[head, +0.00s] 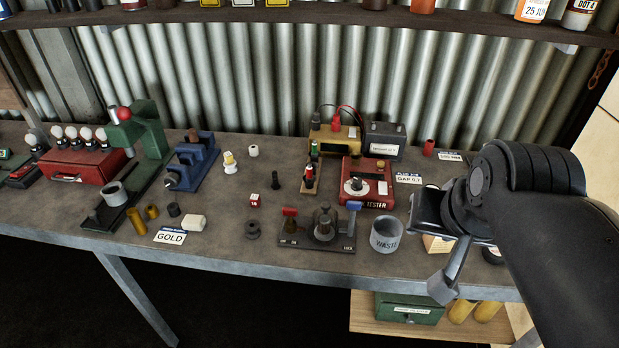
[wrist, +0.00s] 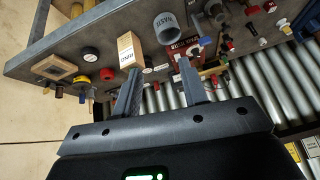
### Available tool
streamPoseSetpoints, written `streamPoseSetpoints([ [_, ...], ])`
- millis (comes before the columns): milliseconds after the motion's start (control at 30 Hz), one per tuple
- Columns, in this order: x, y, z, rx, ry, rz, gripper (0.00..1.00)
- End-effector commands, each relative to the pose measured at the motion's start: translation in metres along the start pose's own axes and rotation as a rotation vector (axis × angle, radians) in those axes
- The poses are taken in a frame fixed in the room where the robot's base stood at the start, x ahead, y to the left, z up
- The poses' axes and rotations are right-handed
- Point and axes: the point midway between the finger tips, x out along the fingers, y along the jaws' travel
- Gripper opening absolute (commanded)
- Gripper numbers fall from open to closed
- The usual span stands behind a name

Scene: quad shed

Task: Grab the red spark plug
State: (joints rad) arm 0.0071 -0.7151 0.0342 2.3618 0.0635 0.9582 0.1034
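A small upright plug with a red band and dark lower part (head: 309,178) stands on a narrow wooden strip near the middle of the bench in the head view. It looks like the red spark plug, though its details are small. A green-topped plug (head: 314,151) stands just behind it. My gripper (wrist: 158,68) is open, with nothing between its two fingers in the wrist view. In the head view it is above the bench's right front part, well to the right of the plug and apart from it. I cannot pick out the plug surely in the wrist view.
A red tester (head: 368,184) stands right of the plug. A grey waste cup (head: 386,236) and a two-lever stand (head: 316,246) are in front. A blue vise (head: 193,162) and green press (head: 148,135) are left. A shelf (head: 300,14) overhangs the back.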

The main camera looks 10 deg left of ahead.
Motion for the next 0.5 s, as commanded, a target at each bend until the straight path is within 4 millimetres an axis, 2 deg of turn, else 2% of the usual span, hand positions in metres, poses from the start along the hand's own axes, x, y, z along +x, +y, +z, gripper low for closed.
streamPoseSetpoints([
  [267, 0.029, -0.072, -0.059, 0.423, 0.095, -0.181, 0.4],
  [500, 0.062, -0.153, -0.124, 1.049, 0.111, -0.446, 0.4],
])
